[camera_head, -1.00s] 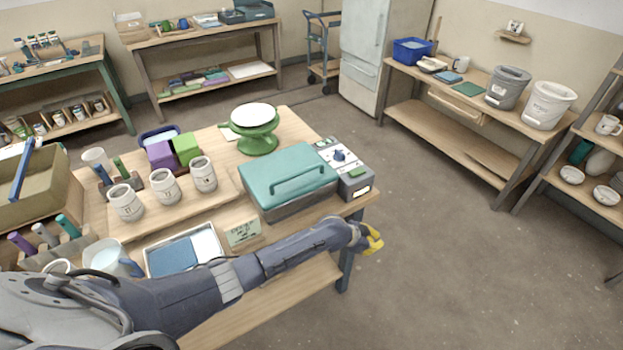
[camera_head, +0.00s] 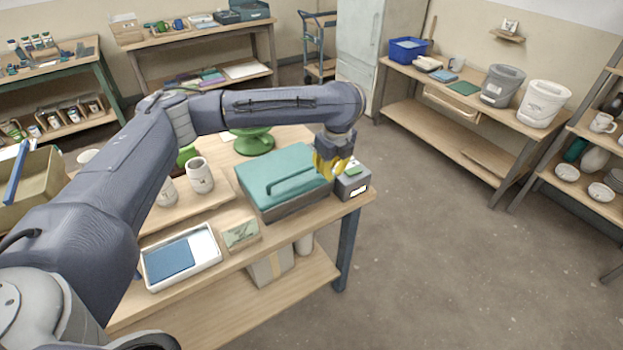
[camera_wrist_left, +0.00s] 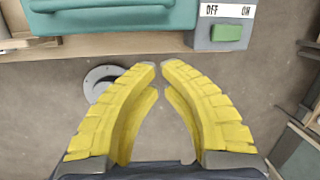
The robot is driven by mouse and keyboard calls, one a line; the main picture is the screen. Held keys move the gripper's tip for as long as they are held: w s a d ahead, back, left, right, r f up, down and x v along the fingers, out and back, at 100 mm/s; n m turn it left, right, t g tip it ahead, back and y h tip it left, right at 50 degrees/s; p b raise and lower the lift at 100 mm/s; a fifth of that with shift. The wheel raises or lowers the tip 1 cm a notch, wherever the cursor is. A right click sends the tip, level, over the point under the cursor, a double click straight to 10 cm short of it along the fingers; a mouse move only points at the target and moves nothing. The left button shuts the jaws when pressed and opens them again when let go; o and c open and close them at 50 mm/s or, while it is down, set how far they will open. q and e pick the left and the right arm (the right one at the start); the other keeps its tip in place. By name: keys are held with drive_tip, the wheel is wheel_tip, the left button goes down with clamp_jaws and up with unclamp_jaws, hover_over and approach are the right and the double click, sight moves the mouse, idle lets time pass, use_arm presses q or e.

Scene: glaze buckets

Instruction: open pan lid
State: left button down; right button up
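The pan (camera_head: 285,207) is a dark rectangular body with a teal lid (camera_head: 275,165) lying closed on it. The lid's long bar handle (camera_head: 282,183) runs along its front part. The lid also shows at the top of the left wrist view (camera_wrist_left: 135,18). My left gripper (camera_head: 333,167) has yellow fingers and hovers by the lid's right end, near the control box. In the left wrist view, its fingers (camera_wrist_left: 161,66) hold nothing. They bow apart, and their tips come close with a narrow gap. My right gripper is not in view.
A grey control box (camera_head: 352,182) with a green switch marked OFF and ON sits right of the pan. A white tray (camera_head: 213,256) and a small card (camera_head: 240,234) are in front, and a green turntable (camera_head: 254,142) behind. Floor right of the table is clear.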

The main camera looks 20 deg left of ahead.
sight(309, 183)
use_arm(q)
drive_tip(key=a+r+m+y, duration=0.1)
drive_tip(key=a+r+y, duration=0.1)
drive_tip(key=a+r, duration=0.15)
drive_tip(key=shift+s+x, duration=0.15)
drive_tip(key=shift+x, duration=1.55)
drive_tip(key=shift+s+x, duration=0.15)
drive_tip(key=shift+x, duration=1.6)
drive_tip(key=shift+s+x, duration=0.15)
drive_tip(key=shift+x, duration=1.55)
drive_tip(key=shift+h, duration=0.3)
